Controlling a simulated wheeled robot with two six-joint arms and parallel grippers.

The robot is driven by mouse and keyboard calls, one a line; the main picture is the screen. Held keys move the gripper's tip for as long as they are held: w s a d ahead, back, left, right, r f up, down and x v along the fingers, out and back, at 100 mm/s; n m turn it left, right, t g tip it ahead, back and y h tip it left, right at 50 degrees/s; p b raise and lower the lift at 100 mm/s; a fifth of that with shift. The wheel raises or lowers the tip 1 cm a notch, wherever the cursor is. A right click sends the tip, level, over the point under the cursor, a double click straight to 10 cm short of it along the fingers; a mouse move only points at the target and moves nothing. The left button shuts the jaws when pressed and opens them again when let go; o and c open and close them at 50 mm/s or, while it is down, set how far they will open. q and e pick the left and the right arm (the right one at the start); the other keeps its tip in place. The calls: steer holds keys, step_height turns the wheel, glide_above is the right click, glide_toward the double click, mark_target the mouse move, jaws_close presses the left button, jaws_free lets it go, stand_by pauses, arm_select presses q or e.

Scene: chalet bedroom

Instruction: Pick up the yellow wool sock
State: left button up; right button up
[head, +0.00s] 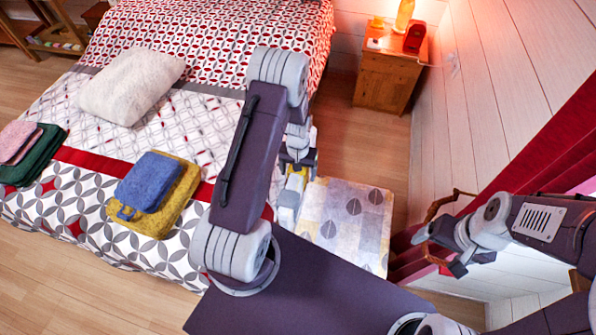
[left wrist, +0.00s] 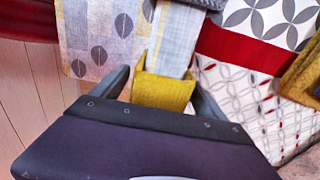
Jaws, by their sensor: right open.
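The yellow wool sock (left wrist: 163,92) is between the two fingers of my left gripper (left wrist: 162,84) in the left wrist view. It fills the gap and appears to touch both fingers, so the gripper looks shut on it. In the head view my left gripper (head: 289,205) hangs between the bed's side and the rug, partly hidden by my own arm. A small patch of yellow shows there, but I cannot tell its outline. My right gripper (head: 440,250) is open and empty at the right, near the red curtain.
The bed (head: 75,210) carries a white pillow (head: 130,85), a blue folded cloth (head: 150,180) on a mustard one (head: 183,192), and pink and green folded cloths (head: 40,155). A patterned rug (head: 350,225) lies beside it. A wooden nightstand (head: 385,80) stands by the wall.

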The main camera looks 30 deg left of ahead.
arm_select(q)
steer(key=c, duration=1.4)
steer(key=shift+r, duration=0.15)
step_height(320, 180, up, 18)
steer(key=s+d+f+m, duration=0.1)
steer(key=d, duration=0.1)
steer(key=s+d+f, duration=0.1)
steer(key=d, duration=0.1)
steer(key=s+d+f+m, duration=0.1)
steer(key=s+d, duration=0.1)
steer(key=shift+d+f+m, duration=0.25)
steer(key=shift+f+m, duration=0.05)
steer(key=shift+f, duration=0.05)
